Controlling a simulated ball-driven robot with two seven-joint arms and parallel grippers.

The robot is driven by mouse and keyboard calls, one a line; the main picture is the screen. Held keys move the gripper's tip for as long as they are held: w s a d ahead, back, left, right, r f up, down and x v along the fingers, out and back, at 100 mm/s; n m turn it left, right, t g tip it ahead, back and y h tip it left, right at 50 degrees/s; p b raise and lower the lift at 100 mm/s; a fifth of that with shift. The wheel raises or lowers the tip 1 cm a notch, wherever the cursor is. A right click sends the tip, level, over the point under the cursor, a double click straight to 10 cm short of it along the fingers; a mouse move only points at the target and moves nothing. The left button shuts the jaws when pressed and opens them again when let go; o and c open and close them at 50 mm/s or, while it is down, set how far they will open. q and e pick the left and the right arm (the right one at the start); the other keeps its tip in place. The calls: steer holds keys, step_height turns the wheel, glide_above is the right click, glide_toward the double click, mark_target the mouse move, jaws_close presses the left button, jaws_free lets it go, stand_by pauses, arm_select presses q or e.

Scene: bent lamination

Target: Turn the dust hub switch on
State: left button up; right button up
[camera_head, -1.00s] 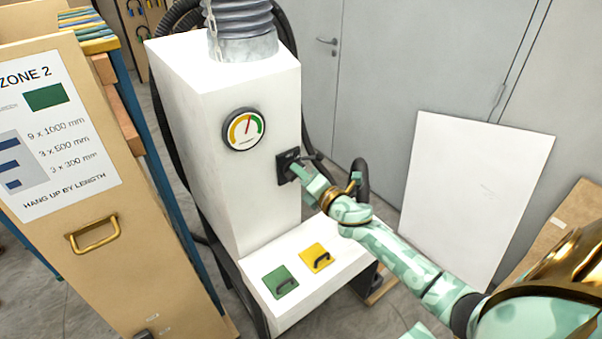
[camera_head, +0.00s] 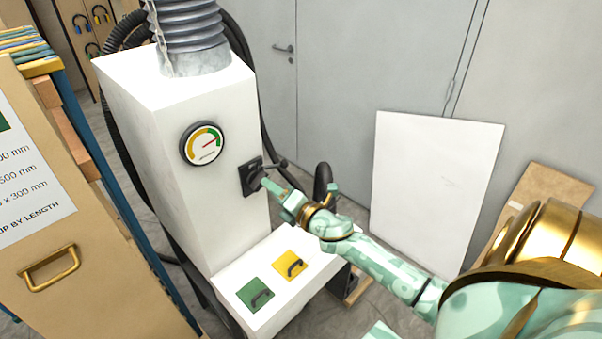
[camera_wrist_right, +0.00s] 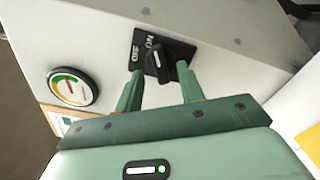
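The dust hub (camera_head: 185,125) is a white cabinet with a black switch plate (camera_head: 246,182) on its front right side. In the right wrist view the plate carries ON and OFF lettering and a black rotary knob (camera_wrist_right: 158,64) with a white mark, turned towards the ON lettering. My right gripper (camera_head: 264,180) is at the switch. In the wrist view its two green fingers (camera_wrist_right: 161,80) are apart, one on each side of the knob, with gaps showing. My left gripper is not in view.
A low white ledge with a green flap (camera_head: 254,294) and a yellow flap (camera_head: 290,265) juts out below the switch. A wooden cabinet (camera_head: 75,285) stands at the left. A white panel (camera_head: 430,190) leans on the grey wall at the right. Dark hoses run behind the hub.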

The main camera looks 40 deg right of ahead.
steer(key=s+d+b, duration=0.1)
steer(key=s, duration=1.1)
steer(key=shift+s+b, duration=0.3)
steer(key=shift+s, duration=0.05)
